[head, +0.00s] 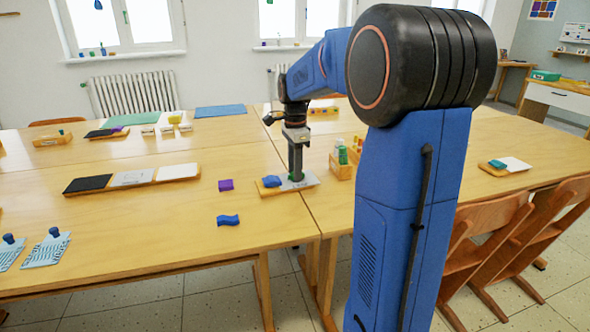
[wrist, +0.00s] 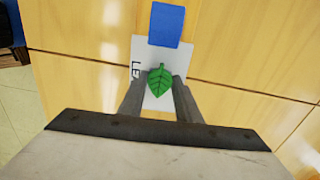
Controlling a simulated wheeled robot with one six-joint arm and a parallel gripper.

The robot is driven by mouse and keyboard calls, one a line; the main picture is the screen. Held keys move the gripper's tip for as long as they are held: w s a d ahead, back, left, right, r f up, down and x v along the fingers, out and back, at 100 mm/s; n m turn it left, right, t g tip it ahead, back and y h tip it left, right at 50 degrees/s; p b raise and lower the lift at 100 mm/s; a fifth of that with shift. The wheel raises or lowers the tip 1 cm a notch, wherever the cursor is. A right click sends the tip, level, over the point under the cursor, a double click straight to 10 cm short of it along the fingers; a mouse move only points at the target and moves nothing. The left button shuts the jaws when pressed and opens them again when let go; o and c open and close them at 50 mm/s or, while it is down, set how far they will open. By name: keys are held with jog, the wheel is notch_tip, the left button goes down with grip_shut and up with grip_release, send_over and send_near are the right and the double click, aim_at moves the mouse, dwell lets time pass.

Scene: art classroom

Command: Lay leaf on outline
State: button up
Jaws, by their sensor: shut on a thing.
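The green leaf (wrist: 160,79) is between the fingertips of my gripper (wrist: 159,91) in the wrist view, and the jaws are shut on it. It is over a pale card (wrist: 140,52) with dark lettering at its left edge. I cannot tell whether the leaf touches the card. No outline shows on the visible part of the card. The leaf is mostly hidden there.
A blue piece (wrist: 166,26) lies at the card's far end. A purple block (head: 226,185) and another blue piece (head: 228,220) lie to the left. A wooden holder with bottles (head: 342,168) stands close on the right. The front left tabletop has free room.

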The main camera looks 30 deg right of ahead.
jog(key=o, duration=1.1)
jog(key=shift+o, duration=1.1)
jog(key=shift+r, duration=0.1)
jog(key=shift+r, duration=2.95)
